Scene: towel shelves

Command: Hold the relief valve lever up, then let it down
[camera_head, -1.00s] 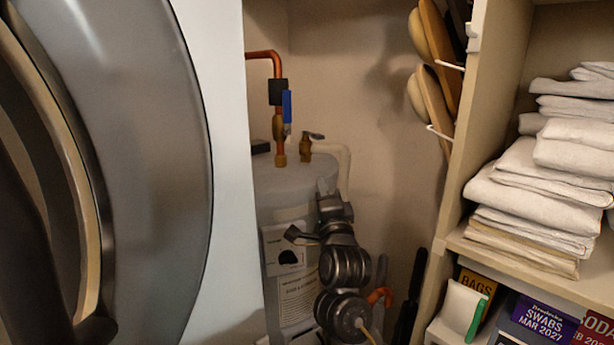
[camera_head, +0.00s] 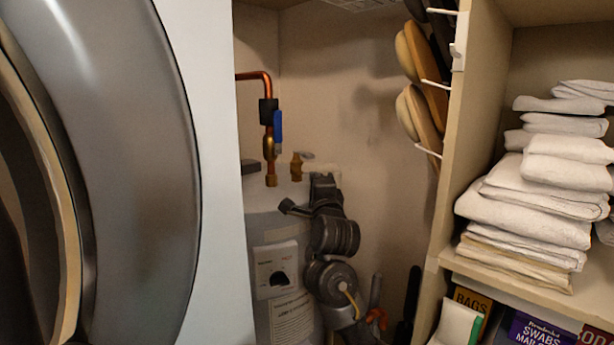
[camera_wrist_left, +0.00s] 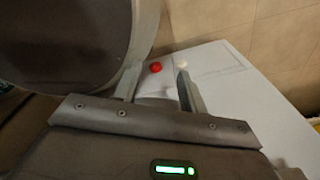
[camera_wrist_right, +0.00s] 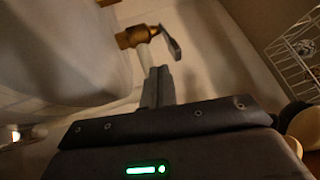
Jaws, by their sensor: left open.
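The brass relief valve (camera_head: 296,166) stands on top of the grey water heater tank (camera_head: 262,228). In the right wrist view the valve (camera_wrist_right: 130,38) has a grey lever (camera_wrist_right: 172,46) at its right end. My right gripper (camera_wrist_right: 159,72) has its two fingers together, with the tips just below the lever; I cannot tell whether they touch it. In the head view my right arm rises in front of the tank and hides the fingertips. My left gripper (camera_wrist_left: 155,80) is open and empty, seen only in its wrist view, with a red round thing (camera_wrist_left: 155,67) beyond its fingers.
A copper pipe with a blue-handled valve (camera_head: 277,128) rises beside the relief valve. A white appliance with a round door (camera_head: 130,140) fills the left. Shelves with folded towels (camera_head: 535,195) and hanging brushes (camera_head: 421,117) stand on the right.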

